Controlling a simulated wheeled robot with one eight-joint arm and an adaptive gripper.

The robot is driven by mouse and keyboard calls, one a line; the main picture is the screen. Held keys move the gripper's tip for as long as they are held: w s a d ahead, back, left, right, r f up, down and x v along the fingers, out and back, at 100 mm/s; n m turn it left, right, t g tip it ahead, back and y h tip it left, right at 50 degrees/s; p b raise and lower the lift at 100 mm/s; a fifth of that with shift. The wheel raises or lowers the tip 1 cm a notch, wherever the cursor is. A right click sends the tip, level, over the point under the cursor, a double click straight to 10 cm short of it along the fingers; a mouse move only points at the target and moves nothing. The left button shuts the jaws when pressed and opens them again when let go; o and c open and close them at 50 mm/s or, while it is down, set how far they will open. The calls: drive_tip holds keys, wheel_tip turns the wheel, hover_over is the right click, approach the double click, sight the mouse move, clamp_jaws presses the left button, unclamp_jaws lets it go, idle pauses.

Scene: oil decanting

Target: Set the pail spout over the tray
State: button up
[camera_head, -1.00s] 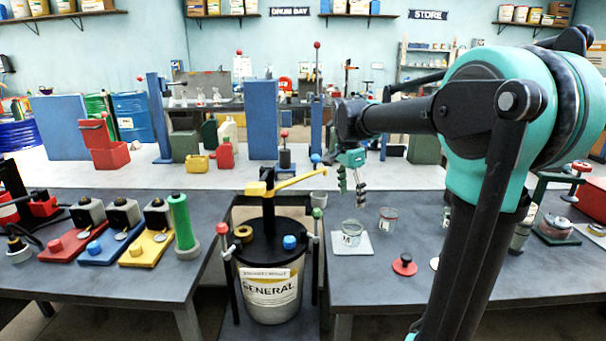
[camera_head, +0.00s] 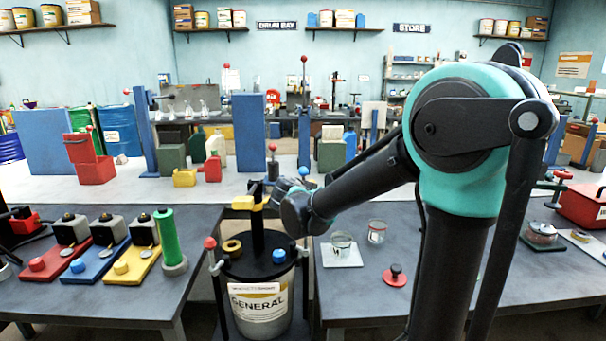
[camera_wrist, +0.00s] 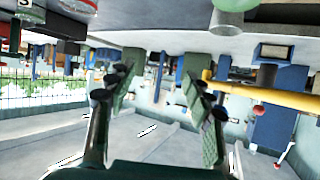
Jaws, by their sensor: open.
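The pail (camera_head: 262,312), labelled GENERAL, stands between the two front benches with a black lid. Its yellow pump head (camera_head: 246,203) sits on a black post. My wrist hides the spout in the head view. A yellow bar, apparently the spout (camera_wrist: 270,97), shows right of the gripper in the wrist view. The pale square tray (camera_head: 342,262) lies on the right bench with a glass cup (camera_head: 342,243) on it. My gripper (camera_wrist: 158,80) is open and empty, its green fingers apart beside the bar. The head view does not show the fingers; contact cannot be told.
A second glass cup (camera_head: 377,231) and a red knobbed disc (camera_head: 395,276) are near the tray. Red, blue and yellow stations and a green cylinder (camera_head: 178,240) stand on the left bench. Tall blue blocks stand behind.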

sight(303, 173)
drive_tip(key=s+a+r+n+t+y, duration=0.35)
drive_tip(key=a+n+t, duration=0.3)
drive_tip(key=a, duration=0.25)
drive_tip(key=w+d, duration=0.1)
drive_tip(key=w, duration=0.4)
drive_tip(key=w+d, duration=0.1)
drive_tip(key=w, duration=0.5)
drive_tip(key=w+d, duration=0.1)
drive_tip(key=w, duration=0.5)
drive_tip(key=shift+w+r, duration=0.1)
drive_tip(key=shift+r, duration=0.3)
drive_tip(key=shift+c, duration=0.4)
clamp_jaws()
